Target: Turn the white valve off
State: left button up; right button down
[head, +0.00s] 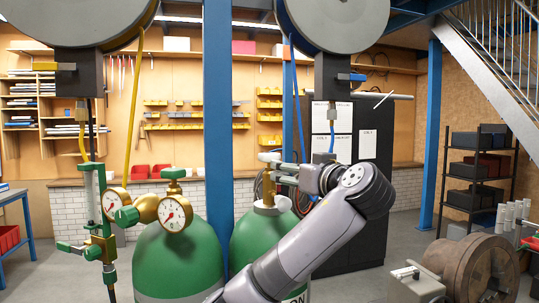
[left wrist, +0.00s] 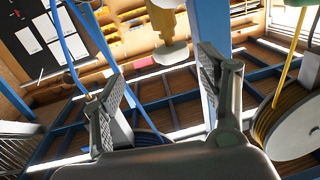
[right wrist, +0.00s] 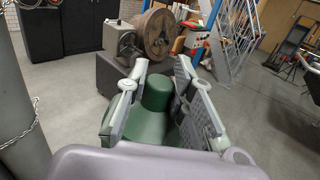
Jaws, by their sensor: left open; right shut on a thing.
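The white valve (head: 270,157) sits on a brass neck above the right-hand green cylinder (head: 258,241). In the left wrist view the valve's pale round knob (left wrist: 174,53) appears inverted, beyond the fingertips and between their lines. My left gripper (head: 282,172) points left, close to the valve in the head view. It is open, with nothing between its fingers (left wrist: 162,75); contact with the valve does not show. My right gripper (right wrist: 160,75) shows only in its wrist view, its fingers on both sides of a rounded dark green thing (right wrist: 157,95). Its far side is hidden.
Two pressure gauges (head: 174,214) and green-handled fittings stand left of a blue post (head: 217,120). Large hose reels (head: 335,18) hang above, with blue and yellow hoses. A brown wheel-shaped machine (head: 478,268) stands at the right. Open floor (head: 350,287) shows between it and my arm.

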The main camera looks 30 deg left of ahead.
aim_at(269, 153)
jog(key=shift+r, duration=0.15)
jog(key=shift+r+p, duration=0.25)
jog(key=shift+p, duration=0.1)
pick_arm(q)
jog(key=shift+n+y, duration=0.3)
jog(key=shift+n, duration=0.2)
jog(key=w+a+r+p, duration=0.1)
jog(key=a+p, duration=0.1)
jog(key=a, duration=0.1)
jog(key=w+a+r+p, duration=0.1)
jog(key=w+a+p, duration=0.1)
jog(key=a, duration=0.1)
jog(key=w+a+p, duration=0.1)
jog(key=a+p, duration=0.1)
jog(key=a, duration=0.2)
jog(key=shift+w+r+p, duration=0.35)
jog(key=shift+w+r, duration=0.05)
pick_arm(e)
notch_tip(269, 153, up, 7)
jog(key=shift+f, duration=0.15)
pick_arm(q)
jog(key=shift+w+a+f, duration=0.2)
jog(key=shift+w+a, duration=0.25)
pick_arm(e)
jog(key=shift+r, duration=0.25)
pick_arm(q)
jog(key=shift+c, duration=0.2)
